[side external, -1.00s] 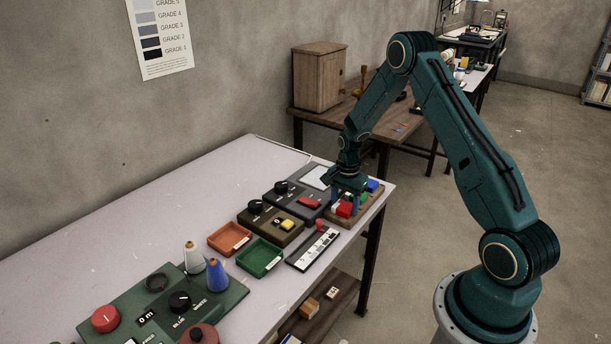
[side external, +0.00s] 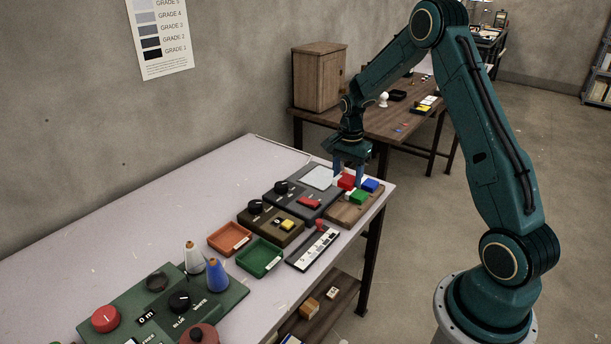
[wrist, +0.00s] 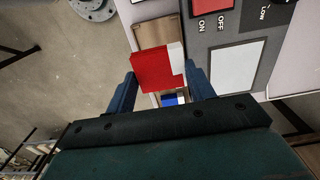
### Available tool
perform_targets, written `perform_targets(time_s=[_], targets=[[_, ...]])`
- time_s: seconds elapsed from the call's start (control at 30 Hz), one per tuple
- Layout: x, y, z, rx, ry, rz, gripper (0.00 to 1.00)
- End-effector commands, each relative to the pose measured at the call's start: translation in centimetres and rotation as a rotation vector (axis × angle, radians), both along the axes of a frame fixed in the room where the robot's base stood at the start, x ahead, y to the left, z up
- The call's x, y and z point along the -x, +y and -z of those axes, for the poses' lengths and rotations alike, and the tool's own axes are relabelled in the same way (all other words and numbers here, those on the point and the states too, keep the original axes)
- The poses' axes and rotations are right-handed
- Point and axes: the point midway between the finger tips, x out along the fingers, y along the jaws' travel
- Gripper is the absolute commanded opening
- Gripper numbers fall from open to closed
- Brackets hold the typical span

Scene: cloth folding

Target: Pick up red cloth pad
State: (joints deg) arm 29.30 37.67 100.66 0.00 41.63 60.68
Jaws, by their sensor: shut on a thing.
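The red cloth pad (side external: 347,181) is a small red block between the fingers of my gripper (side external: 349,182), which is shut on it. The pad appears raised just above the wooden tray (side external: 344,212). In the wrist view the red pad (wrist: 153,70) lies between my two blue fingers (wrist: 160,80), with a white part along its right side. The green pad (side external: 359,197) and blue pad (side external: 371,185) are on the tray close by. The blue pad also shows partly in the wrist view (wrist: 169,99).
A dark grey panel (side external: 292,200) with a pale plate, knob and red switch adjoins the tray. Orange (side external: 229,238) and green (side external: 260,257) trays lie further left. The white table (side external: 150,220) has free room at its back left.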

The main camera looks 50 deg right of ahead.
Motion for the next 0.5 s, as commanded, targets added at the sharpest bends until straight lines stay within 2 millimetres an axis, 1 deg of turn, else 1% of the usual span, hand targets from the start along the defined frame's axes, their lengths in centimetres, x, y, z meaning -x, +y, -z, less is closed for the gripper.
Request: perform_targets(time_s=[0.03,0.2,0.33,0.5], targets=[[-0.1,0.0,-1.4,0.003,-0.005,0.000,0.32],[0.0,0.0,-5.0,0.002,-0.004,0.000,0.32],[0.0,0.0,-7.2,0.002,-0.003,0.000,0.32],[0.0,0.0,-9.1,0.001,-0.001,0.000,0.32]])
